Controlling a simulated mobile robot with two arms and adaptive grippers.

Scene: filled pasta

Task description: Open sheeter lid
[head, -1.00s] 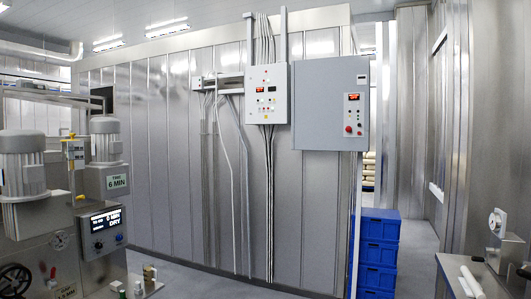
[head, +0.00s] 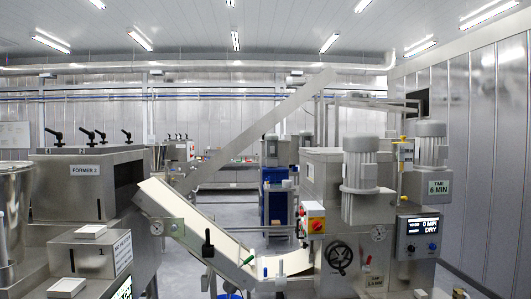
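No label in the head view reads "sheeter", and I cannot tell which part is its lid. On the right stands a steel machine (head: 318,185) with grey motors (head: 360,165), a black handwheel (head: 338,254) and a control box (head: 417,234) reading "0 MIN DRY". A "TIME 6 MIN" sign (head: 438,188) is above the box. On the left is a steel machine marked "FORMER 2" (head: 85,171) with black clamp handles on top. Neither of my grippers is in view.
A sloping conveyor with a pale belt (head: 190,228) runs between the two machines. A long steel beam (head: 262,128) slants up above it. Blue crates (head: 276,203) stand behind, with grey floor around them. A metal-panelled wall (head: 480,150) closes the right side.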

